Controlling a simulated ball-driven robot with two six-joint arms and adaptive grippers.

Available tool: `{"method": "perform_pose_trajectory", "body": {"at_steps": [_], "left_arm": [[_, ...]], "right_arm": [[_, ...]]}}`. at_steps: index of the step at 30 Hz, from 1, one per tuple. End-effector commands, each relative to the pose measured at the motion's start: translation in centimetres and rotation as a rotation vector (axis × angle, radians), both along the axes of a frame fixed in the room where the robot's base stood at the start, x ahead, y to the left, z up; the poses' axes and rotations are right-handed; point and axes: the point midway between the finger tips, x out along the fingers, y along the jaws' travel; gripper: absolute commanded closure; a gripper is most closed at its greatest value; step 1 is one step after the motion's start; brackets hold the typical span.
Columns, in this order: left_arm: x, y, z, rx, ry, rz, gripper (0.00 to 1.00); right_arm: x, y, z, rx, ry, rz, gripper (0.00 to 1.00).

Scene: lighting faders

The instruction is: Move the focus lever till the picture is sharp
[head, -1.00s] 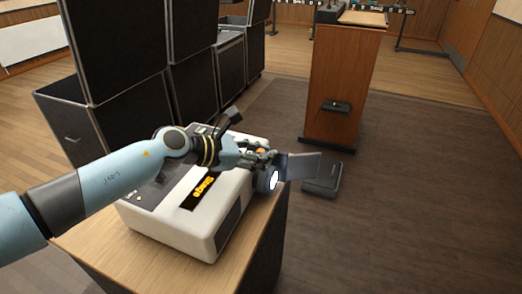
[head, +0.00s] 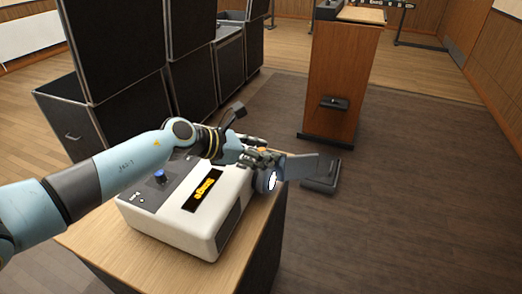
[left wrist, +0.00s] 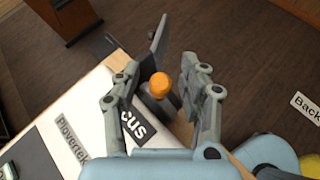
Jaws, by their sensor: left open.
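The white projector (head: 175,222) stands on a wooden-topped table, its dark lens (head: 270,182) glowing at the right end. The focus lever's orange knob (head: 264,150) sits above the lens in the head view. In the left wrist view the orange knob (left wrist: 161,84) shows between the fingers of my left gripper (left wrist: 160,76). The fingers are open, one on each side of the knob; I cannot tell whether either touches it. In the head view my left gripper (head: 268,159) is over the lens end. The projected picture is not in view, nor is my right gripper.
A grey flat plate (head: 300,167) stands in front of the lens. A blue knob (head: 160,177) and a black label (head: 203,189) are on the projector's top. Dark cases (head: 120,50) stand behind. The wooden lectern (head: 340,85) is farther back, with open floor to the right.

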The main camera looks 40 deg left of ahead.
Motion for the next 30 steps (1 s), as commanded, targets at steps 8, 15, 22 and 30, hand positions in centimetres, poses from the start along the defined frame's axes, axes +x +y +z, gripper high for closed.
{"method": "perform_pose_trajectory", "body": {"at_steps": [8,15,22,30], "left_arm": [[-2.6,1.4,1.4,0.006,0.001,-0.003,0.57],[-6.9,3.6,4.0,0.007,0.003,-0.004,0.57],[-9.0,4.7,5.5,0.003,0.000,-0.001,0.57],[-9.3,4.8,5.8,0.000,-0.001,0.001,0.57]], "right_arm": [[0.1,0.0,0.0,0.000,-0.001,0.000,0.52],[0.0,0.1,0.0,0.001,0.000,0.000,0.52],[0.0,0.1,0.0,0.001,0.000,0.000,0.52],[0.0,0.1,0.0,0.001,0.000,0.000,0.52]]}}
